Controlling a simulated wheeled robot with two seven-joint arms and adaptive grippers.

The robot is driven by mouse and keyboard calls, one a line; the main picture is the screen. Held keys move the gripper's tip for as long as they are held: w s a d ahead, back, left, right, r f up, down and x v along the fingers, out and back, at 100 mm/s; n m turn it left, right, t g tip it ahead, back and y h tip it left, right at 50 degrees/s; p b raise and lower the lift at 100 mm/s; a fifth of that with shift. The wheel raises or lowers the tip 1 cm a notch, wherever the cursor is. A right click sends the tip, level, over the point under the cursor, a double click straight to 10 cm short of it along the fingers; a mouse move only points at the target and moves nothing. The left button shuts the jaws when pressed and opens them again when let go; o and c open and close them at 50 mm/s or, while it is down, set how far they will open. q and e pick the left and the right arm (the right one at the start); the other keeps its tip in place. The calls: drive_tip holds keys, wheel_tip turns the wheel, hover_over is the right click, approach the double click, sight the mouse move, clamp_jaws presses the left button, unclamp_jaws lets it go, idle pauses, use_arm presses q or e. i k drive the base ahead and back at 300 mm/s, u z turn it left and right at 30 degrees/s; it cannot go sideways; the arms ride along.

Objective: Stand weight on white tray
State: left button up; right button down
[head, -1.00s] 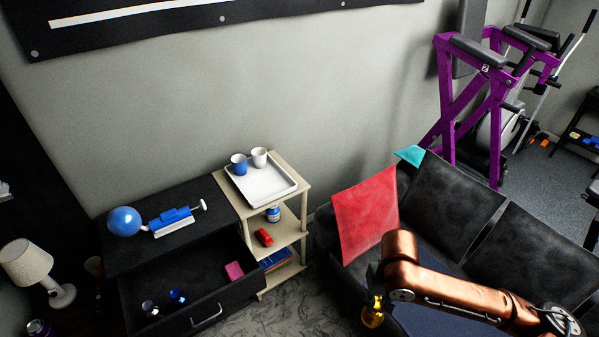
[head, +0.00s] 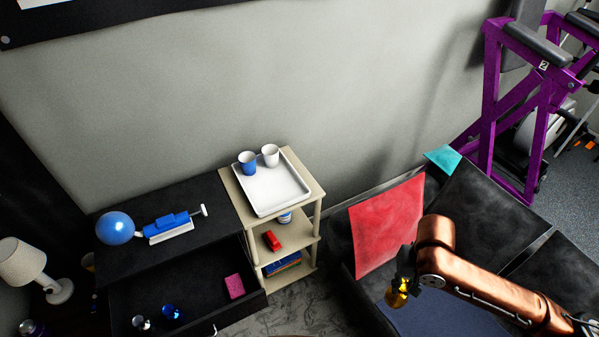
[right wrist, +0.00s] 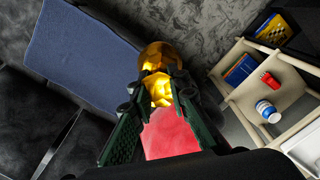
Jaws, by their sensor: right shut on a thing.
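The white tray (head: 272,193) lies on top of the beige shelf unit, with a blue cup (head: 247,162) and a white cup (head: 270,155) standing at its back. Its front part is bare. My right gripper (head: 402,282) is shut on a shiny gold weight (head: 397,294), which hangs below it over the sofa, right of and apart from the tray. In the right wrist view the gold weight (right wrist: 158,56) shows a round end beyond the fingers and a faceted part between them (right wrist: 158,90). My left gripper is not in view.
A black cabinet (head: 165,245) has an open drawer holding a silver item (head: 141,322), a blue item (head: 172,312) and a pink block (head: 235,286). A blue ball (head: 115,228) sits on top. A red cushion (head: 387,225) stands on the black sofa between gripper and shelf.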

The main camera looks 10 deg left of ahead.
sight(276, 193)
drive_tip(key=u, duration=0.6)
drive_tip(key=i, duration=0.95)
drive_tip(key=u, duration=0.8)
